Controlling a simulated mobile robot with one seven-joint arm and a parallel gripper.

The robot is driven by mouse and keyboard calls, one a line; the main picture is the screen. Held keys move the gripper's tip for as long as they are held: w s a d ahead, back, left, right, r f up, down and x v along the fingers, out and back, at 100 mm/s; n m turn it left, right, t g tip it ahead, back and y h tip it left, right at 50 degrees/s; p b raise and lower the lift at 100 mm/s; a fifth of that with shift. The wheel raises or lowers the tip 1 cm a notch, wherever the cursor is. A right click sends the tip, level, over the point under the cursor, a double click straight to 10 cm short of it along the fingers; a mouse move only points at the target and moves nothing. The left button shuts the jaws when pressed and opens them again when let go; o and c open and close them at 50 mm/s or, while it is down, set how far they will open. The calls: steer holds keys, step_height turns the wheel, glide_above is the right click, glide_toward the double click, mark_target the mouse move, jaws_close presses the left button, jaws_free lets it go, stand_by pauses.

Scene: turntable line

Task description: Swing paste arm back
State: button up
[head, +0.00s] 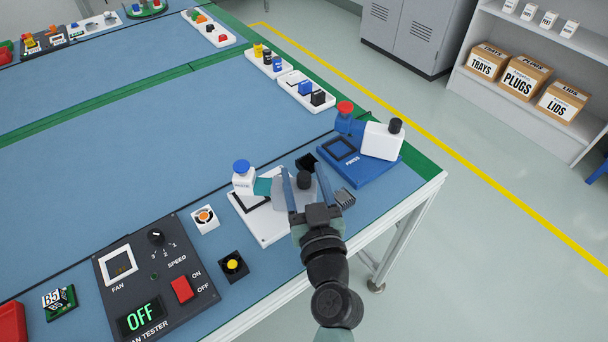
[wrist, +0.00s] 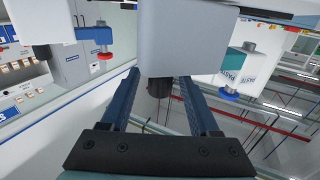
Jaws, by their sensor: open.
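The paste station's white base (head: 262,222) lies on the table near the front edge. Its white post with a blue knob (head: 241,167) stands at the back left, with a teal piece beside it. The paste arm's pale grey head (head: 280,190) reaches right from there and carries a black knob (head: 303,180). My gripper (head: 301,178) is open, its blue fingers on either side of the knob. In the wrist view the grey head (wrist: 192,38) and black knob (wrist: 160,88) show between the fingers; I cannot tell whether they touch. The PASTE-lettered post (wrist: 240,65) is at right.
The blue press (head: 358,170), with a white head and red knob, stands close on the right. A finned dark block (head: 344,198) lies beside my gripper. A fan tester (head: 155,275) and small fans (head: 205,218) are left. White trays (head: 305,92) line the far edge; mid-table is clear.

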jaws_close()
stand_by(1.4)
